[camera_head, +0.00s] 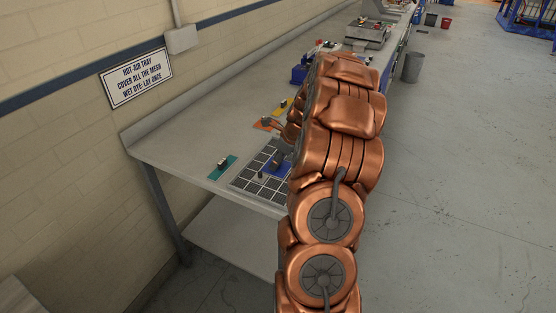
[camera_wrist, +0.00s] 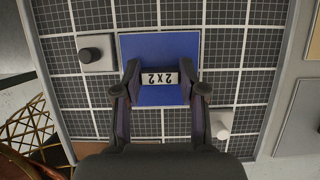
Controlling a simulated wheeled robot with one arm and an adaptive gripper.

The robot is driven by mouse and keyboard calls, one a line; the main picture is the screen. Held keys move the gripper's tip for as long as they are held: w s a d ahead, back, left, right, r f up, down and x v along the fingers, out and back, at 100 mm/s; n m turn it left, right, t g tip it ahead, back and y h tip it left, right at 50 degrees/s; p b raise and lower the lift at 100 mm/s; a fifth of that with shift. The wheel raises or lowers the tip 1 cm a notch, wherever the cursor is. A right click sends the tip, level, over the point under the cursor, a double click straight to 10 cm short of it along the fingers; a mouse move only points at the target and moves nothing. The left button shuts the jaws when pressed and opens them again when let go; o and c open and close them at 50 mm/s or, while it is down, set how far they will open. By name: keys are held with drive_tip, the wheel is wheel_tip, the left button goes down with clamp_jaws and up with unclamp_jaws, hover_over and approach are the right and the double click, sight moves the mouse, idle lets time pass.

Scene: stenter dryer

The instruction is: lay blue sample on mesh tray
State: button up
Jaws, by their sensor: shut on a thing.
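The blue sample (camera_wrist: 160,46) is a square sheet with a handle block marked "2 x 2" in the wrist view. My gripper (camera_wrist: 160,78) is shut on that block, one finger on each side. The sample is over the mesh tray (camera_wrist: 260,60), a dark mesh divided by white lines into squares. I cannot tell whether the sample touches the mesh. In the head view, the blue sample (camera_head: 273,168) shows partly below my gripper (camera_head: 279,158), over the tray (camera_head: 248,180). My arm hides the tray's right part.
A grey piece with a dark knob (camera_wrist: 97,54) and a pale piece with a light knob (camera_wrist: 221,124) sit on the tray beside the sample. A teal piece (camera_head: 222,168) lies left of the tray.

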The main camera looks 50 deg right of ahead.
drive_tip(key=o, duration=1.2)
drive_tip(key=shift+r, duration=0.1)
drive_tip(key=v, duration=1.1)
drive_tip(key=shift+s+r, duration=0.15)
drive_tip(key=shift+r, duration=0.25)
drive_tip(key=s+a+r+n+g, duration=0.2)
drive_tip(key=a+n, duration=0.6)
drive_tip(key=a, duration=0.5)
drive_tip(key=s+a+r+n+g, duration=0.1)
drive_tip(key=s+a+r+n, duration=0.1)
drive_tip(key=a+n, duration=0.8)
drive_tip(key=s+a+f+n+g, duration=0.1)
drive_tip(key=s+a+n, duration=0.4)
drive_tip(key=s, duration=0.2)
drive_tip(key=s+a+n+g+h, duration=0.1)
drive_tip(key=s+a+n, duration=0.3)
drive_tip(key=s, duration=0.3)
drive_tip(key=s+a+f+n+g, duration=0.1)
drive_tip(key=s+a+n, duration=0.4)
drive_tip(key=s+a, duration=0.1)
drive_tip(key=shift+s+a+f+n, duration=0.15)
drive_tip(key=shift+s+a, duration=0.05)
drive_tip(key=shift+s, duration=0.15)
drive_tip(key=shift+s+a+f+n, duration=0.15)
drive_tip(key=shift+s, duration=0.25)
